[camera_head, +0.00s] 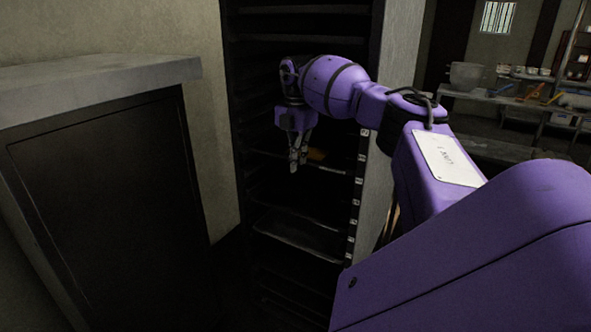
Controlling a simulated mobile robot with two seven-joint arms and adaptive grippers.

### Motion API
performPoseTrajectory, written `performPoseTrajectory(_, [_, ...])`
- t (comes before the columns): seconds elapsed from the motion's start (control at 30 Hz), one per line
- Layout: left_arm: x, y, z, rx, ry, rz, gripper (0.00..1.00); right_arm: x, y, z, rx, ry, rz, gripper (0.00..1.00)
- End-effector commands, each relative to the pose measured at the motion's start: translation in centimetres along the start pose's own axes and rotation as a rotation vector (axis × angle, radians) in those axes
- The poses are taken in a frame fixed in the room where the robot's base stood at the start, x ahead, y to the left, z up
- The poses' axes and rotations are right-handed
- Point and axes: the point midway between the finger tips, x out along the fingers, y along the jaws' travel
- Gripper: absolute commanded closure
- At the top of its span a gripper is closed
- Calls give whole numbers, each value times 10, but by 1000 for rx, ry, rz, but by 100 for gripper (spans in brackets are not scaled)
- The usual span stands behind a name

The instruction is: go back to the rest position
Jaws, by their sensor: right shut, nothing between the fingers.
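My right arm, purple, reaches in from the right side of the head view to the dark tall rack (300,245). My right gripper (297,168) points down in front of the rack's shelves, with its fingers shut and nothing between them. A small orange-brown item (317,155) lies on a shelf just behind and to the right of the fingertips; I cannot tell whether they touch. My left gripper is not in view.
A cabinet with a grey stone top (100,80) and dark front stands at the left. A pale wall post (400,45) borders the rack on the right. Further back at right, a bench (500,98) holds a pot (466,76) and bowls. Dark floor shows between cabinet and rack.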

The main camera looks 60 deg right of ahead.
Motion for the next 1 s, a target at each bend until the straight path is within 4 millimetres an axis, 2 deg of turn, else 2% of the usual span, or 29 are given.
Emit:
performPoseTrajectory(0.1, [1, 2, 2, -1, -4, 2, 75, -25, 1, 0, -1, 1, -1, 100])
performPoseTrajectory(0.3, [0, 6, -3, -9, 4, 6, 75, -55, 1, 0, 0, 1, -3, 100])
performPoseTrajectory(0.47, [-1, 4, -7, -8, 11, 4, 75, -64, 0, 0, 0, 2, -6, 100])
performPoseTrajectory(0.77, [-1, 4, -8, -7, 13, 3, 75, -64, 2, 1, -27, -3, 2, 100])
performPoseTrajectory(0.87, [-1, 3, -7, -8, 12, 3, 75, -66, 29, 2, -118, -20, 113, 100])
performPoseTrajectory(0.97, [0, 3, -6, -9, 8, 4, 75, -79, 84, -20, -282, -25, 321, 100])
performPoseTrajectory(1.0, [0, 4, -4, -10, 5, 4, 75, -83, 109, -38, -349, -17, 406, 100])
